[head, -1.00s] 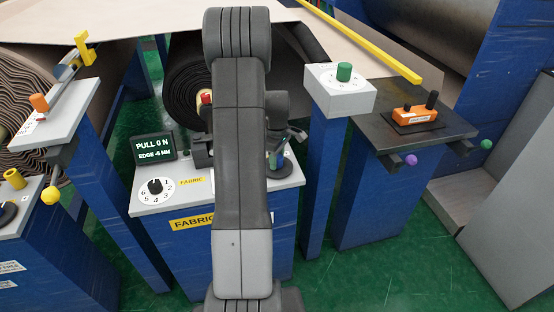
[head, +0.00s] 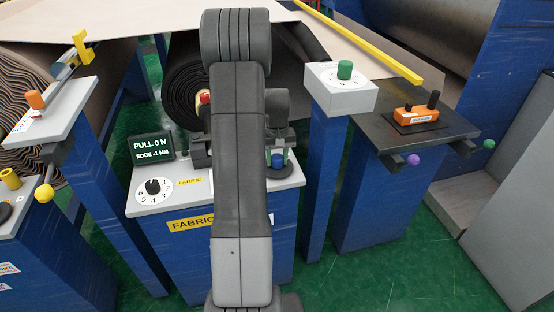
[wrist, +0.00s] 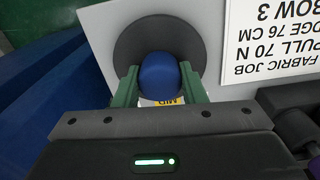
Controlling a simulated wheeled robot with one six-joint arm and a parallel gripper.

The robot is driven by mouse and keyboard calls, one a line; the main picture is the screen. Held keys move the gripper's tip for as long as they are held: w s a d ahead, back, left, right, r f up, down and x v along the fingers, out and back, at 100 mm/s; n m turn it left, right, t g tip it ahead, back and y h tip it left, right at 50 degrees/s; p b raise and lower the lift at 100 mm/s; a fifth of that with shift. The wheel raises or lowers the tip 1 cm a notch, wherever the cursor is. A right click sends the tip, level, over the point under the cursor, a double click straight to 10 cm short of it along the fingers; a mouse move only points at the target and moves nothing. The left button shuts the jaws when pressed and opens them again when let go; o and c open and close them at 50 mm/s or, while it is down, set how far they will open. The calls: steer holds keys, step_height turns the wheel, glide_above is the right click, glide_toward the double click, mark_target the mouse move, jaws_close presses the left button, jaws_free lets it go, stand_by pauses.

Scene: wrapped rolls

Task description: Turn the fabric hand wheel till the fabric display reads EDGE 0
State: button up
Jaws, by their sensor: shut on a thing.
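The fabric display (head: 153,147) stands on the fabric console (head: 147,207) and reads PULL 0 N and EDGE -1 MM. The fabric hand wheel shows in the wrist view as a dark disc (wrist: 132,50) with a blue knob (wrist: 160,76). The green fingers of my gripper (wrist: 159,84) are shut on the blue knob, one on each side. In the head view the blue knob (head: 277,160) shows at the right of the console top, and my arm hides part of the console.
A numbered dial (head: 153,189) sits below the display. A white box with a green knob (head: 344,70) stands on a post to the right. A dark stand (head: 455,125) holds an orange block (head: 417,115). Green floor lies in front.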

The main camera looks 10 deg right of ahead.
mark_target(277, 156)
steer(key=shift+m, duration=1.2)
steer(key=o, duration=1)
step_height(277, 156, up, 14)
steer(key=shift+f, duration=0.1)
step_height(277, 156, down, 14)
steer(key=shift+r, duration=0.1)
